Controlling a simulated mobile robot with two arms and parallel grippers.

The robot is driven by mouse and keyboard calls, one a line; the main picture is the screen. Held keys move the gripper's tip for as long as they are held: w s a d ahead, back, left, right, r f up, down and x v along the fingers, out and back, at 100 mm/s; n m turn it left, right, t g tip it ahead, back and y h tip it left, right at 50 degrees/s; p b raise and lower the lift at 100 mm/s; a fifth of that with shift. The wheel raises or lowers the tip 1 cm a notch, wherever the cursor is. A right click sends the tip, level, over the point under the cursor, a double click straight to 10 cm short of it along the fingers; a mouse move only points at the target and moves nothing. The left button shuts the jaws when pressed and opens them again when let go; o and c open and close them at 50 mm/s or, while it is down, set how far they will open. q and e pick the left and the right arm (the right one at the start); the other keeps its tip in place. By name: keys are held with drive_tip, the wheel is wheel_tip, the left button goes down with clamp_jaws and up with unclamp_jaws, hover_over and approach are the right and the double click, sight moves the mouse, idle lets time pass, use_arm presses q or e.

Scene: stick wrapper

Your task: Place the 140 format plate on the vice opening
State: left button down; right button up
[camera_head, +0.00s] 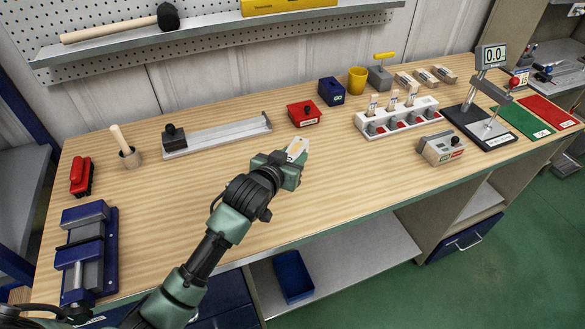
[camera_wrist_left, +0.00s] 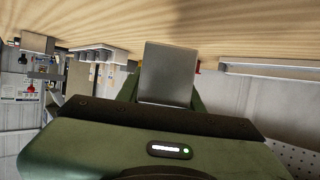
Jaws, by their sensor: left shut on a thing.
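My left gripper (camera_head: 292,163) is shut on a small pale plate (camera_head: 297,150) with a yellowish mark, held above the middle of the bench. Its number is too small to read. In the left wrist view the plate shows as a flat grey face (camera_wrist_left: 168,73) between the fingers. The blue vice (camera_head: 83,255) stands at the bench's near left, well to the left of the gripper. My arm reaches past its right side. The vice has a grey metal part between its blue blocks. My right gripper is not in view.
A red box (camera_head: 304,113), a long metal rail (camera_head: 216,136), a wooden-handled tool (camera_head: 128,150) and a red block (camera_head: 81,177) stand along the back and left. The bench between vice and gripper is mostly clear.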

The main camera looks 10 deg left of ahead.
use_arm(q)
drive_tip(key=shift+f, duration=0.25)
wheel_tip(320, 180, down, 3)
drive_tip(key=shift+f, duration=0.5)
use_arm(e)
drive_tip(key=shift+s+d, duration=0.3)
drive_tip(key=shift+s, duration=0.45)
use_arm(q)
drive_tip(key=shift+f, duration=0.1)
drive_tip(key=c, duration=1.3)
unclamp_jaws()
drive_tip(key=shift+f, duration=0.2)
drive_tip(key=o, duration=0.4)
drive_tip(key=shift+s, duration=0.1)
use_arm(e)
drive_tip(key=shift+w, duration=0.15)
